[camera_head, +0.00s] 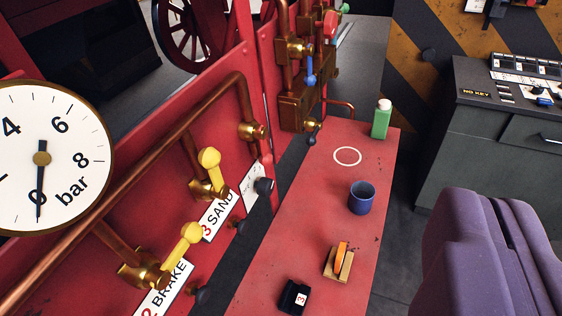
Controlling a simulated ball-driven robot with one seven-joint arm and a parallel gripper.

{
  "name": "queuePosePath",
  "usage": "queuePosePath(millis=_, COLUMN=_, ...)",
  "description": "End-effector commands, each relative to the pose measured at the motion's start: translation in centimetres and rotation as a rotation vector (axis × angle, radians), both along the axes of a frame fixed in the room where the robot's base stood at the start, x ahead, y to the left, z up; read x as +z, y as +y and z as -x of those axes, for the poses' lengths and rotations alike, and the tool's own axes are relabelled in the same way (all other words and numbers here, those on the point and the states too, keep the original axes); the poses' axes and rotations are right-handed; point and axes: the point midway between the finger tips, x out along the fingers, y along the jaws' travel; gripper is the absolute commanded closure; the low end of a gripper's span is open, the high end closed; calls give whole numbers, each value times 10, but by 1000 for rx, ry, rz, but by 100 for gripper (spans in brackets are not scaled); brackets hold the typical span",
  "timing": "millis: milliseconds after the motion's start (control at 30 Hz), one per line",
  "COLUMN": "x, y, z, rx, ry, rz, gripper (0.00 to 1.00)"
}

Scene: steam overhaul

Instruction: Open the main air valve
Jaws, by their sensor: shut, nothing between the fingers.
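No valve in view carries a readable main air label. Along the red wall runs a copper pipe (185,130) with brass valves. A yellow-handled valve (185,240) sits by a plate reading "2 BRAKE" (165,290). Another yellow-handled valve (209,170) sits by a plate reading "3 SAND" (217,213). A round white gauge (75,130) marked "bar" is at the left, its needle on 0. Farther back, a brass fitting group (297,95) has a blue handle (310,68) and a red knob (330,25). My gripper is not in view.
A red bench (315,220) holds a green bottle (381,120), a blue cup (361,198), a wooden block with an orange part (338,263), and a black block marked 3 (294,297). A purple padded shape (475,260) fills the lower right. A grey console (500,130) stands behind.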

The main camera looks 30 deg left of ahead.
Motion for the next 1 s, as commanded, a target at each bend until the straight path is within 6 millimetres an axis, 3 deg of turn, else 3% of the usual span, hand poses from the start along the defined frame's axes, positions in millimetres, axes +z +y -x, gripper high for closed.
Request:
queuePosePath(millis=233, x=-3, y=1, z=-3, rx=1, ry=13, rz=-16, gripper=100)
queuePosePath(millis=367, x=-37, y=15, z=-36, rx=5, ry=152, rz=-196, gripper=100)
queuePosePath(millis=467, x=-103, y=40, z=-79, rx=-35, ry=425, rz=-557, gripper=100)
queuePosePath(millis=533, x=-168, y=68, z=-105, rx=-144, ry=724, rz=-955, gripper=100)
queuePosePath(millis=600, x=-223, y=97, z=-115, rx=-329, ry=1044, rz=-1396, gripper=100)
queuePosePath(millis=700, x=-268, y=128, z=-120, rx=-653, ry=1440, rz=-1954, gripper=100)
queuePosePath(millis=800, x=-288, y=139, z=-128, rx=-990, ry=1750, rz=-2406, gripper=100)
queuePosePath(millis=833, x=-291, y=140, z=-131, rx=981, ry=-1655, rz=2279, gripper=100)
queuePosePath(millis=1000, x=-310, y=126, z=-150, rx=871, ry=-1232, rz=1719, gripper=100)
